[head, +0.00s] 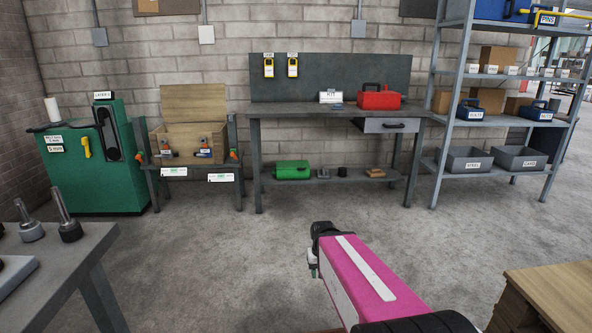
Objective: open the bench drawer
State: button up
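The grey workbench (290,108) stands against the back wall. Its drawer (380,126) hangs under the right end of the top, with a light grey front and a dark handle (394,126). The drawer looks shut, though its front is small in view. My gripper (313,262) is at the end of my pink arm, low in the middle of the head view, well short of the bench and apart from the drawer. Its fingers are small and partly hidden, so I cannot tell whether they are open.
A red toolbox (379,98) and a KIT sign (330,97) stand on the bench. A green case (292,169) lies on its lower shelf. A metal rack (447,110) stands close on the right, a grey table (72,262) at near left. Open floor (220,240) lies before the bench.

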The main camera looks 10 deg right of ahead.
aim_at(369, 125)
jog(key=i+l, duration=0.1)
jog(key=i, duration=0.5)
jog(key=i+l+u, duration=0.1)
jog(key=i, duration=0.5)
jog(key=i+l, duration=0.2)
jog(key=i, duration=0.35)
jog(key=j+u, duration=0.05)
